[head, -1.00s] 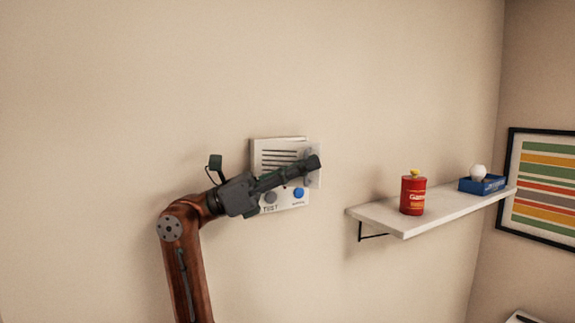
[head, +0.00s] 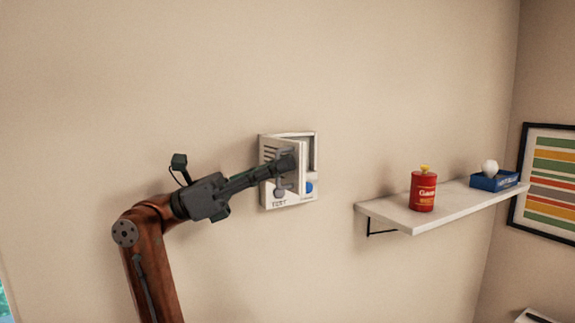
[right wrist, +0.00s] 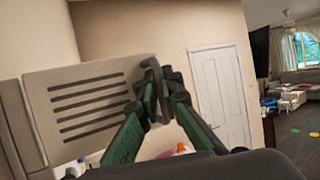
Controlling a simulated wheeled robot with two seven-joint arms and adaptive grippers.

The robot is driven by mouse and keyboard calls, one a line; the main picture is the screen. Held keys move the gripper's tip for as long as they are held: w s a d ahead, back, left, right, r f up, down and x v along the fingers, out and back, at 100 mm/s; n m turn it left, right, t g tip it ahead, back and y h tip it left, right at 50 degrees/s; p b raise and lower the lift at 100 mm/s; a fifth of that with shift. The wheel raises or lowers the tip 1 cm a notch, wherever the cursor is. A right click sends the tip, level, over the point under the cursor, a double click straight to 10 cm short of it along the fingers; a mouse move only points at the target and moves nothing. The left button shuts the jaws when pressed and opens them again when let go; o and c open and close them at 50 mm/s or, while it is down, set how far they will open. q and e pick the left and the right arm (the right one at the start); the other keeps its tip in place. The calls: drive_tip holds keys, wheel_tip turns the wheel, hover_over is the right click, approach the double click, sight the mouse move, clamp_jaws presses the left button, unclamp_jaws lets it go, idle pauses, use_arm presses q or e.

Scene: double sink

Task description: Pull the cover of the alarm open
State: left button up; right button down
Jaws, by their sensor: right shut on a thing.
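The alarm (head: 287,203) is a white box on the wall, with a blue button (head: 308,187) and a grey knob near its lower edge. Its slotted cover (head: 274,146) stands partly open, swung out from the wall on its left side, and the recess shows behind it. My right gripper (head: 290,163) is shut on the free edge of the cover. In the right wrist view the slotted cover (right wrist: 88,103) reaches between the fingertips (right wrist: 160,92), and the box is at the left. My left gripper is not in view.
A white wall shelf (head: 400,215) to the right of the alarm carries a red can (head: 423,191) and a blue tray (head: 493,180) with a white ball. A striped picture (head: 552,180) hangs on the right wall. The wall around the alarm is bare.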

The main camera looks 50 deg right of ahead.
drive_tip(key=shift+w+a, duration=0.2)
drive_tip(key=shift+a, duration=0.05)
drive_tip(key=c, duration=2.4)
unclamp_jaws()
drive_tip(key=shift+w+a, duration=0.15)
wheel_tip(320, 180, up, 10)
drive_tip(key=shift+r, duration=0.1)
